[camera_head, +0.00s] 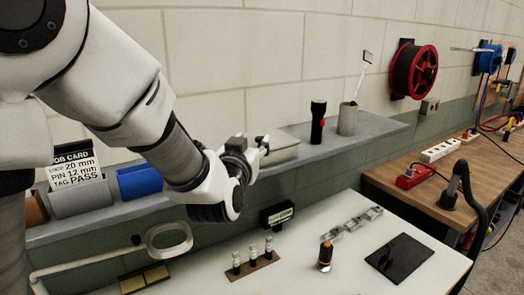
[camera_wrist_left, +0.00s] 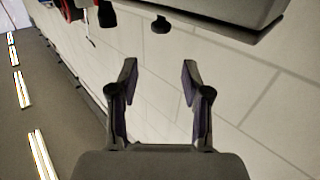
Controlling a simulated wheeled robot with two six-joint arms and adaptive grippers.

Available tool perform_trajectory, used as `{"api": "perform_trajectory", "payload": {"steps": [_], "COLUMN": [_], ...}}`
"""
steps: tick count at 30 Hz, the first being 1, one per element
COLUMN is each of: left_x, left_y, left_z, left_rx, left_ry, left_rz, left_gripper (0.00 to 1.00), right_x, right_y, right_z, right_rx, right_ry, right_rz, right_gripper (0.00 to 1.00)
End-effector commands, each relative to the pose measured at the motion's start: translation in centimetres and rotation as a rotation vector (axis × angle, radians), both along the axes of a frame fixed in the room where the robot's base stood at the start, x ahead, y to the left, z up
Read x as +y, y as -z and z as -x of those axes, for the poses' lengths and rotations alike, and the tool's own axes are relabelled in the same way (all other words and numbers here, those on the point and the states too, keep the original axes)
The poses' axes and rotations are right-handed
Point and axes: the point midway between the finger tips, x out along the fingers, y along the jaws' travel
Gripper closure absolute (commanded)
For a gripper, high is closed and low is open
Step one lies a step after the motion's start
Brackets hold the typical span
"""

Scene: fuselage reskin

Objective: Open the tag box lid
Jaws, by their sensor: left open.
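A pale grey box (camera_head: 284,149) sits on the wall shelf, partly hidden behind my left gripper; it looks like the tag box, though I cannot be sure. I cannot tell how its lid stands. My left gripper (camera_head: 262,143) is just in front of its left end, and I cannot tell whether they touch. In the left wrist view the left gripper (camera_wrist_left: 157,75) is open, with nothing between its fingers. My right gripper is in neither view.
The grey shelf (camera_head: 375,128) also holds a black flashlight (camera_head: 318,122), a grey cup (camera_head: 348,118), a blue bin (camera_head: 140,181) and a job card (camera_head: 76,165). Below, the white table (camera_head: 335,278) carries a magnifier (camera_head: 169,240), a black tablet (camera_head: 399,258) and small parts.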

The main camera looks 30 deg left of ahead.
Motion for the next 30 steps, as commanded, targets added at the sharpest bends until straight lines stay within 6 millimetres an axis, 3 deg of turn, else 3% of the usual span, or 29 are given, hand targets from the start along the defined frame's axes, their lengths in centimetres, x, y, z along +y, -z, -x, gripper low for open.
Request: {"api": "perform_trajectory", "payload": {"steps": [2, 4, 8, 18, 27, 30], "left_x": [0.0, 0.0, 0.3, 1.8, 2.0, 2.0], "left_y": [1.8, 2.0, 1.6, 1.6, 1.7, 1.7], "left_z": [0.0, -0.1, -1.3, -7.0, -7.6, -7.6], "left_rx": [0.000, 0.000, 0.002, 0.003, 0.001, 0.001], "left_ry": [0.000, 0.000, 0.001, 0.000, 0.001, 0.000], "left_rz": [0.000, 0.000, 0.001, 0.002, 0.000, 0.000], "left_gripper": [0.52, 0.52, 0.52, 0.52, 0.52, 0.87], "right_x": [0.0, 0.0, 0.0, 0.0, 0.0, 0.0], "right_y": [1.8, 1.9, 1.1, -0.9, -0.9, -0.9], "right_z": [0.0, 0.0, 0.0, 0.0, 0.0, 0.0], "right_rx": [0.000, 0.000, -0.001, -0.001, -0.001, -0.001], "right_ry": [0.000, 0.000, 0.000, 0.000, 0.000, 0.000], "right_rz": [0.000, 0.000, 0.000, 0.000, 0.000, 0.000], "right_gripper": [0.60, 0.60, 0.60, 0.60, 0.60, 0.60]}}
